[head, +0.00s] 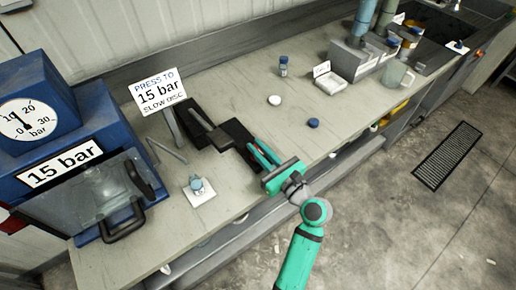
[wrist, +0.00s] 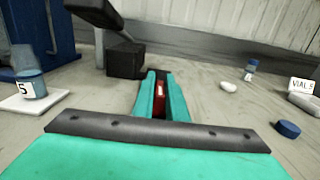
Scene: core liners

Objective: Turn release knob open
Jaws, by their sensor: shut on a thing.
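My gripper (head: 262,153) is at the near end of a black hand pump (head: 238,134) on the bench. In the wrist view my gripper (wrist: 160,84) points away, its two green fingers closed around a small red part with a pale mark (wrist: 160,91), which looks like the release knob. The fingers hide most of it, and its turn angle cannot be told. In the head view the knob is hidden by my gripper. The pump's dark lever (head: 212,130) lies above its body. The blue press (head: 30,75) stands at the left with a pressure gauge (head: 24,121).
A vial on a white pad (head: 198,191) stands left of my gripper. A sign on a post (head: 158,92) stands behind the pump. The bench's front edge is close below.

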